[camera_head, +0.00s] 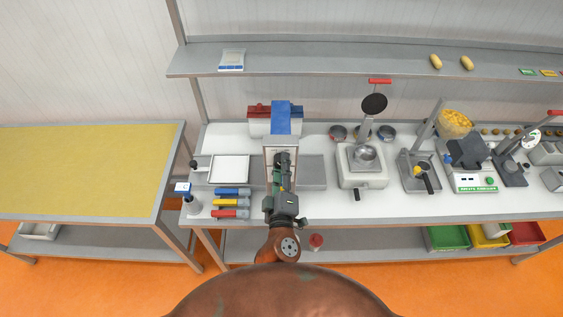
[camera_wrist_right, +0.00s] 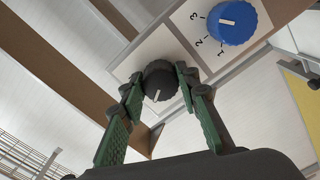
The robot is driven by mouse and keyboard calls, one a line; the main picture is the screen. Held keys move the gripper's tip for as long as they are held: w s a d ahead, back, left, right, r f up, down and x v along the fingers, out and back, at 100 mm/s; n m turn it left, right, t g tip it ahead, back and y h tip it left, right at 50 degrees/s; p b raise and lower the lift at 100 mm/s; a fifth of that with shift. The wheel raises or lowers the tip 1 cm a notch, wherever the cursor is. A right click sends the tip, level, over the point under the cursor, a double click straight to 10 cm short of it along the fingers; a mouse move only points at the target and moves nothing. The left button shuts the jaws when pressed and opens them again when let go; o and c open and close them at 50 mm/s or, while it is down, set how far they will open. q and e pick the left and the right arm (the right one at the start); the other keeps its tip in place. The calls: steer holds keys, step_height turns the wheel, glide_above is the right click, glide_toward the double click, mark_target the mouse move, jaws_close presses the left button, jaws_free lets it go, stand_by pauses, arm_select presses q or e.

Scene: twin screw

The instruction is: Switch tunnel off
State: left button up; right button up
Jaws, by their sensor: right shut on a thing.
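The tunnel appears to be the grey box-shaped machine (camera_head: 267,147) with a blue strip on top, at the middle of the bench in the head view. My right gripper (camera_head: 282,160) reaches over its front, and my arm hides much of it. In the right wrist view, a black knob (camera_wrist_right: 160,81) with a white pointer line sits on a pale panel (camera_wrist_right: 160,48). The green fingers of my right gripper (camera_wrist_right: 159,84) are shut on this knob, one on each side. A blue knob (camera_wrist_right: 232,22) with a 1, 2, 3 scale is beside it. My left gripper is out of view.
Blue, yellow and red handled tools (camera_head: 231,202) and a white tray (camera_head: 229,169) lie left of my arm. A shelf (camera_head: 330,58) runs above the bench.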

stand_by(0.5)
steer(key=o, duration=1.2)
steer(key=shift+c, duration=0.2)
